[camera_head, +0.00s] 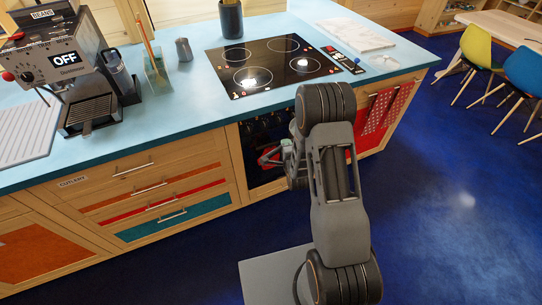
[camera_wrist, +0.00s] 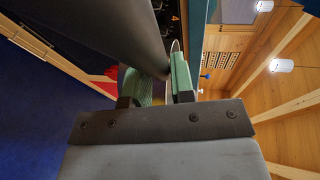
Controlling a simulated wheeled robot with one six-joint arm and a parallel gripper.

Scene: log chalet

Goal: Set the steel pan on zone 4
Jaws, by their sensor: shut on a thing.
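My gripper (camera_head: 286,160) is low in front of the counter, by the dark opening under the hob, partly hidden by my arm in the head view. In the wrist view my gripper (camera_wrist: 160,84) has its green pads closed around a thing. A dark grey tapered bar runs from the upper left down to the pads; it seems to be part of the steel pan (camera_wrist: 105,30). I cannot make out the pan's body clearly in either view. The black hob (camera_head: 275,66) has several ringed zones, all bare; their numbers are not readable.
A coffee machine (camera_head: 70,62) stands on the blue counter (camera_head: 150,125) at left. A dark utensil pot (camera_head: 231,20) and a grey cup (camera_head: 184,49) stand behind. A paper (camera_head: 355,36) lies right of the hob. Chairs (camera_head: 478,50) stand at far right.

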